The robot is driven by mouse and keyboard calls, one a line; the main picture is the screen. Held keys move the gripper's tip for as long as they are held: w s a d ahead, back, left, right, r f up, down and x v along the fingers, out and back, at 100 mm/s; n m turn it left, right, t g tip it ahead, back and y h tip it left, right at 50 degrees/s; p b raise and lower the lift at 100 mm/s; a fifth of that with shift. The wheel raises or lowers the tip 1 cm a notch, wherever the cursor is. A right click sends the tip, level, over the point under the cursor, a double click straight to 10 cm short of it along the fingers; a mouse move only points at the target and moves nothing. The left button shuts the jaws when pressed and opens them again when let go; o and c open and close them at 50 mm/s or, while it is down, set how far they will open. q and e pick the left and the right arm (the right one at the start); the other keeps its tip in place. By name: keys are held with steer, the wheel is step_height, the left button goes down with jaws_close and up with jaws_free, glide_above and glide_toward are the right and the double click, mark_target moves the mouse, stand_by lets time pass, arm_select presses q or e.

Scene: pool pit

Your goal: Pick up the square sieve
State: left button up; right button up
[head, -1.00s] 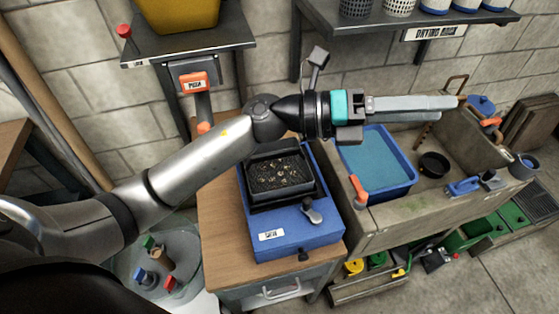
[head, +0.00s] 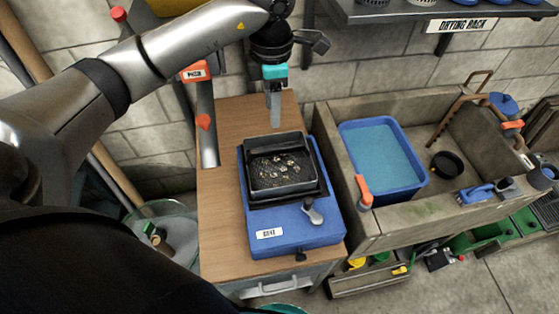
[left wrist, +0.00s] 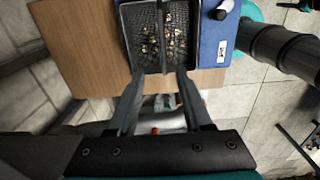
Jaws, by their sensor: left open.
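The square sieve (head: 250,185) is a dark, open square frame with a mesh floor and several pale bits in it. It sits level on a blue shaker base (head: 300,232) on the wooden cabinet top. My left gripper (head: 276,118) hangs pointing down just behind the sieve's back edge, above the wood, apart from the sieve. In the left wrist view, the open left gripper (left wrist: 160,84) faces the near edge of the sieve (left wrist: 137,52), with nothing between its fingers. My right gripper's fingers do not show.
Right of the cabinet (head: 225,215) is a stone trough (head: 400,215) with a blue water tub (head: 424,184) and a dark round pan (head: 447,165). A shelf (head: 400,12) overhangs at the back right.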

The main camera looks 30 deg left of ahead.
arm_select(q)
glide_above(278, 148)
steer(key=f, duration=0.7)
steer(key=shift+s+a+f, duration=0.15)
steer(key=shift+a+f, duration=0.2)
steer(key=shift+a, duration=0.05)
steer(key=f, duration=0.2)
steer(key=d+f, duration=0.1)
steer(key=f, duration=0.1)
steer(key=shift+f, duration=0.8)
steer(key=shift+a, duration=0.1)
jaws_close()
steer(key=shift+w, duration=0.2)
